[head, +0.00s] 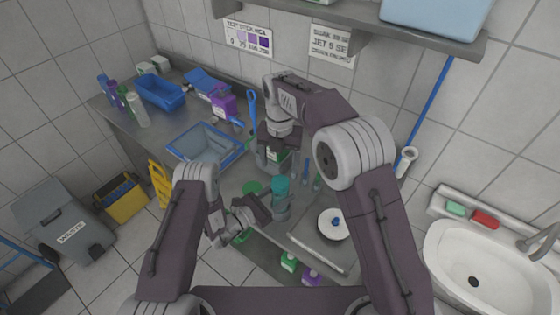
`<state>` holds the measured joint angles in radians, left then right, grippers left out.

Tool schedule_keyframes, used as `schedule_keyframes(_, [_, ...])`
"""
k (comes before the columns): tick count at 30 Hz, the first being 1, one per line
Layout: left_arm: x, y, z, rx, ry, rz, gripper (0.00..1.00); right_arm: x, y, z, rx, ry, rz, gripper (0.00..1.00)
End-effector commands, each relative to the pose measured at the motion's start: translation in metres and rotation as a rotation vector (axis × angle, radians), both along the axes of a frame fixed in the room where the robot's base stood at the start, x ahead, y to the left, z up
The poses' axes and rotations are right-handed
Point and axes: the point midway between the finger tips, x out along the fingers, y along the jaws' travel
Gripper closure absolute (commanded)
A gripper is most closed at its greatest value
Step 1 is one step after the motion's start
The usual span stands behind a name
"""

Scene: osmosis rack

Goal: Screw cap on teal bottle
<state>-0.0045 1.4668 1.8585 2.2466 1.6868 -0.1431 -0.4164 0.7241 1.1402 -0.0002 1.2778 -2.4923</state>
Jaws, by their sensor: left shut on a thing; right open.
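The teal bottle (280,186) stands upright near the middle of the metal counter, its upper part teal. My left gripper (268,209) comes in from the left, low on the bottle, and is shut on it. My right gripper (275,157) is open, pointing down above and slightly behind the bottle in the picture. Something with green shows at its fingers; I cannot tell whether it is between them or behind them. A flat green disc (252,187) lies left of the bottle. I cannot make out the bottle's cap for certain.
A blue-rimmed tray (205,142) and a blue bin (160,93) are on the counter to the left. A white round dish (333,224) lies right of the bottle. Small green (289,261) and purple (311,277) containers stand at the front. A sink (485,265) is at right.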

Motion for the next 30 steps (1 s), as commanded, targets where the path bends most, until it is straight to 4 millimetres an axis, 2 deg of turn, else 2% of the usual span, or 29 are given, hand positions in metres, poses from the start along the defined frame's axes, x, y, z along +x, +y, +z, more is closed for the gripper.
schedule_keyframes(5, [0.0,0.0,0.0,0.001,0.001,0.0,1.0,0.0,0.0,-0.006,-0.001,0.002,-0.001,0.26])
schedule_keyframes(18, [0.0,0.0,0.0,0.001,0.001,0.0,1.0,0.0,0.0,-0.071,-0.001,0.001,-0.003,0.26])
schedule_keyframes(23, [0.0,0.0,0.0,0.001,0.001,0.0,1.0,0.0,0.0,-0.08,0.0,0.0,-0.003,0.26])
schedule_keyframes(30, [0.0,0.0,0.0,0.001,0.001,0.0,1.0,0.0,0.0,-0.08,0.0,0.0,-0.003,0.26])
